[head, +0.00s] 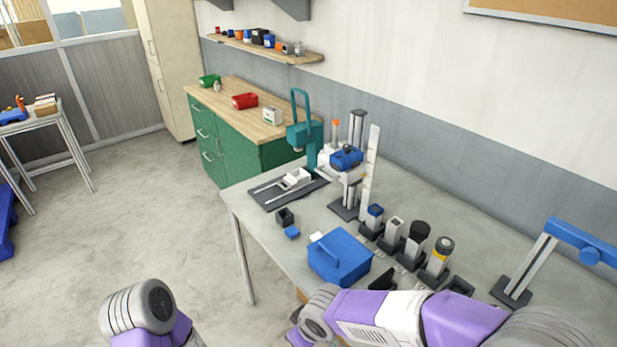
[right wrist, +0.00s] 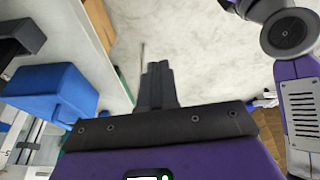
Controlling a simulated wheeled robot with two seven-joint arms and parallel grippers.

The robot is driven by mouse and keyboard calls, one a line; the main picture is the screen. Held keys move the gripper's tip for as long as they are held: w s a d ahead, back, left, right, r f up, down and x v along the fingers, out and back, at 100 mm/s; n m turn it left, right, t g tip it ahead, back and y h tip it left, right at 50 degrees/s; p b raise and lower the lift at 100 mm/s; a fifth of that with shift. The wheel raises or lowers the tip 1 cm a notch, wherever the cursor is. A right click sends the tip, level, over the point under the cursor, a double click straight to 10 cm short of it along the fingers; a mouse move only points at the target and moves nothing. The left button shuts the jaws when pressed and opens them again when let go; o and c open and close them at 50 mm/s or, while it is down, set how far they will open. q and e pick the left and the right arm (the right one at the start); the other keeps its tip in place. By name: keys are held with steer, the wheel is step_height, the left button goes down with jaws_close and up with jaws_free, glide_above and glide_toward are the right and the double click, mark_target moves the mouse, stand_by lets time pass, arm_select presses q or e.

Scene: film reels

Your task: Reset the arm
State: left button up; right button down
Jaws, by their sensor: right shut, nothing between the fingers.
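My right gripper (right wrist: 157,85) shows in the right wrist view with its dark fingers together and nothing between them. It points out past the table edge, with pale floor behind the fingertips. In the head view my purple and white right arm crosses the lower right, in front of the table (head: 262,232); I cannot make out its fingers there. Part of my left arm is at the lower left of the head view, over the floor; its gripper is out of the picture.
A blue box with a handle (head: 340,262) stands near the table's front edge, close to my right arm; a blue block shape (right wrist: 50,88) shows in the right wrist view. Several cylinders in dark holders (head: 417,240) and a teal press (head: 305,135) stand behind.

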steer(key=s+d+f+m, duration=0.3)
steer(key=f+m, duration=0.1)
steer(key=f, duration=0.5)
steer(key=s+d+f+m+g+y, duration=0.1)
steer(key=s+d+f+m, duration=0.3)
steer(key=f, duration=0.5)
steer(key=s+d+f+m+g, duration=0.1)
steer(key=s+d+f+m, duration=0.2)
steer(key=f, duration=0.6)
steer(key=shift+s+d+m+y, duration=0.35)
steer(key=shift+d+m+y, duration=0.05)
